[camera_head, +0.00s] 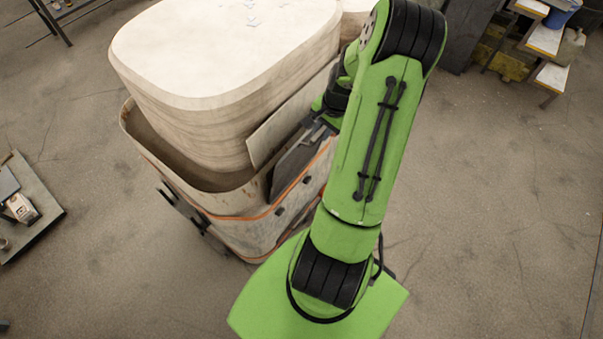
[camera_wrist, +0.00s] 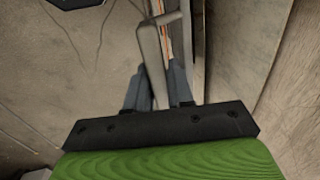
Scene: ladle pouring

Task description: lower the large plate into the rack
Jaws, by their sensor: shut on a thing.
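My gripper (camera_head: 318,130) is at the side of the large pale vessel, beside the upper edge of a dark grey plate (camera_head: 292,165). In the wrist view, my gripper (camera_wrist: 160,88) is shut on a thin grey plate seen edge-on (camera_wrist: 152,55), which runs up between the two fingers. The dark plate stands tilted against the inside of the orange-striped container wall. A lighter plate (camera_head: 288,118) leans behind it, against the pale vessel. Which of the two is the large plate is unclear. The lower edges are hidden, and I cannot make out the rack.
The pale vessel (camera_head: 225,50) sits in an orange-striped container (camera_head: 240,232); a narrow gap separates their walls. A low table (camera_head: 40,212) with small items stands at left. Shelves (camera_head: 545,40) stand at upper right. The floor at right is clear.

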